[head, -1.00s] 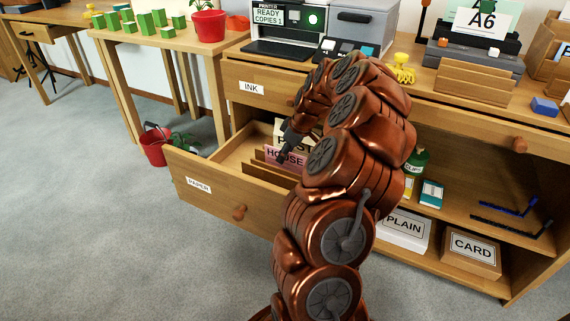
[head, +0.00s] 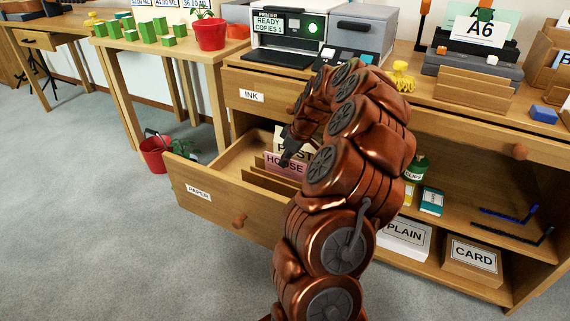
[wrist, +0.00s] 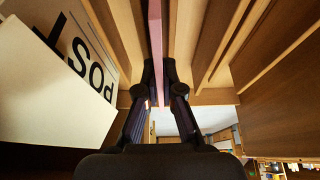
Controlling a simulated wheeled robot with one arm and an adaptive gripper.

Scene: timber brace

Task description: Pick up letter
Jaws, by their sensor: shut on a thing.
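A pink card (head: 283,168) marked HOUSE stands upright in the open PAPER drawer (head: 222,211). My gripper (head: 286,156) reaches down over the drawer, partly hidden by my own arm in the head view. In the wrist view my gripper (wrist: 159,72) is shut on the pink card (wrist: 155,35), which is edge-on between the fingers. A cream card (wrist: 75,80) marked POST is tilted at the left of the wrist view. It also shows behind the pink card in the head view (head: 296,146). The pink card's lower part is hidden in the drawer.
Wooden dividers (wrist: 215,40) stand close beside the card in the drawer. The INK drawer (head: 275,104) above is shut. A printer (head: 283,27) and a yellow octopus-like figure (head: 402,77) sit on the cabinet top.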

